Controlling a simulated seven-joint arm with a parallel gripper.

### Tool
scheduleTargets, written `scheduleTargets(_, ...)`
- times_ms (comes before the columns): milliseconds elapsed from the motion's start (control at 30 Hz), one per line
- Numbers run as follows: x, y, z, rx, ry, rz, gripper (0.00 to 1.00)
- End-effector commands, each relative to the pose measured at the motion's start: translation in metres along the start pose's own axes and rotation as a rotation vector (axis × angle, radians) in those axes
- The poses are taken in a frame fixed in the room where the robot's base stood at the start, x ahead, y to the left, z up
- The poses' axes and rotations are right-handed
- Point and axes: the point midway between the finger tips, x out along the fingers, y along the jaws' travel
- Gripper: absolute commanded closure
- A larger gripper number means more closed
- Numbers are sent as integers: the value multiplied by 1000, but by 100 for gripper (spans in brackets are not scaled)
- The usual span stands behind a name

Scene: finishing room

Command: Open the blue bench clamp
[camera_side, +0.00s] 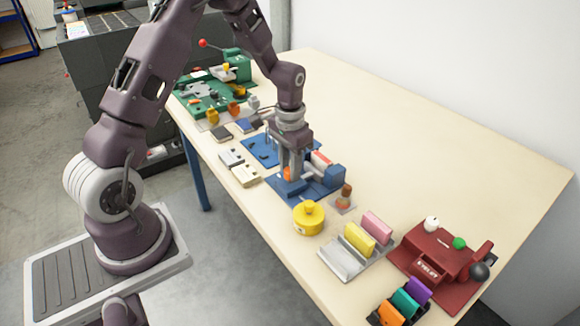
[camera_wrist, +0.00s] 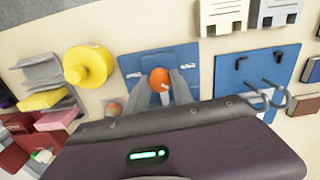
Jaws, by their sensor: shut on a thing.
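The blue bench clamp (camera_side: 333,177) stands on the table under my gripper, with a blue base plate and a raised blue block at its right. An orange ball knob (camera_side: 287,173) shows between my fingers; it also shows in the wrist view (camera_wrist: 159,78). My gripper (camera_side: 291,177) points down and is shut on this orange knob. In the wrist view the two fingers of my gripper (camera_wrist: 162,88) stand at either side of the knob. The jaws of the clamp are mostly hidden by my fingers and wrist.
A yellow round pot (camera_side: 308,217) stands close in front of the clamp. A blue board with hooks (camera_wrist: 258,75) lies beside it. A grey rack (camera_side: 343,263) and a red vise-like device (camera_side: 440,262) stand to the right. The table's back right (camera_side: 450,150) is clear.

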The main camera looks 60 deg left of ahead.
Motion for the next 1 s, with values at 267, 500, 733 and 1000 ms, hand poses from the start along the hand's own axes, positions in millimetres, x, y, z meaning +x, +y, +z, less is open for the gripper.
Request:
scheduleTargets(267, -1, 0, -1, -259, 4, 0, 100)
scheduleTargets(500, -1, 0, -1, -463, 4, 0, 100)
scheduleTargets(733, -1, 0, -1, -614, 4, 1, 100)
scheduleTargets(1000, -1, 0, -1, -713, 4, 1, 100)
